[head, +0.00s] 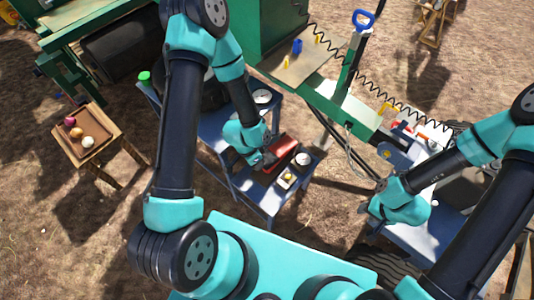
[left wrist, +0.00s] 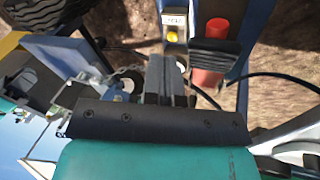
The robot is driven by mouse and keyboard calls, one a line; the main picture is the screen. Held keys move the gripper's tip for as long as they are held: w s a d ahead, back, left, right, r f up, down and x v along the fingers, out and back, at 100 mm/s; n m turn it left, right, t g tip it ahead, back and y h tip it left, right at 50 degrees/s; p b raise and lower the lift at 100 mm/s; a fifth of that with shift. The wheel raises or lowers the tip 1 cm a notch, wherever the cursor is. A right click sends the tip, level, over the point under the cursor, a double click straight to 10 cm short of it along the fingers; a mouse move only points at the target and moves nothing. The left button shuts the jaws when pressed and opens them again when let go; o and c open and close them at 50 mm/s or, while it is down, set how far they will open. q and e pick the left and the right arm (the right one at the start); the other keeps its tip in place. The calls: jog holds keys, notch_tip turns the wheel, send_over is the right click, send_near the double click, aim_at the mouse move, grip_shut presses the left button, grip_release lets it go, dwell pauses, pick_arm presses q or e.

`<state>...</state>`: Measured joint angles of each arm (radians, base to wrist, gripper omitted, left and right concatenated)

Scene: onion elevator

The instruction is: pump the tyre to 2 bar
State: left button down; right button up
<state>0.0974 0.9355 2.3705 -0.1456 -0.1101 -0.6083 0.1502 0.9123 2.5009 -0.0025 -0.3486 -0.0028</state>
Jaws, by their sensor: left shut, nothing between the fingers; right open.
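A red cylinder, apparently the pump (head: 281,153), lies on the blue bench (head: 268,199). In the left wrist view the red cylinder (left wrist: 207,78) has a black ribbed pad (left wrist: 213,52) over it. A box with a yellow button (head: 287,178) stands beside it and also shows in the left wrist view (left wrist: 174,20). A white round dial (head: 303,158) is to its right. My left gripper (head: 267,160) is shut and empty, close beside the red cylinder; its fingers (left wrist: 166,75) show in the left wrist view. A black tyre (left wrist: 32,14) shows there in part. My right gripper (head: 383,187) is open; its fingertips are hard to make out.
A second white dial (head: 262,96) stands further back on the bench. A green bench (head: 340,108) with a coiled black cable (head: 365,80) and a blue-handled pump (head: 359,35) is behind. A small wooden table (head: 67,150) with round items stands left. Bare ground lies between.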

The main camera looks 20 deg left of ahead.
pick_arm(q)
jog(key=w+m, duration=0.2)
jog(key=m, duration=0.2)
jog(key=m+g+y, duration=0.2)
jog(key=m, duration=1)
send_over(266, 159)
jog(key=s+d, duration=0.2)
jog(key=s, duration=0.1)
jog(key=w+r+m+g+y, duration=0.1)
jog(key=w+r+m+y, duration=0.2)
jog(key=w+m, duration=0.5)
jog(key=shift+w+a+m+y, duration=0.15)
jog(key=shift+w+m+y, duration=0.15)
jog(key=shift+m, duration=3.9)
jog(key=shift+s+f, duration=0.1)
jog(key=x, duration=1.4)
jog(key=shift+s, duration=0.1)
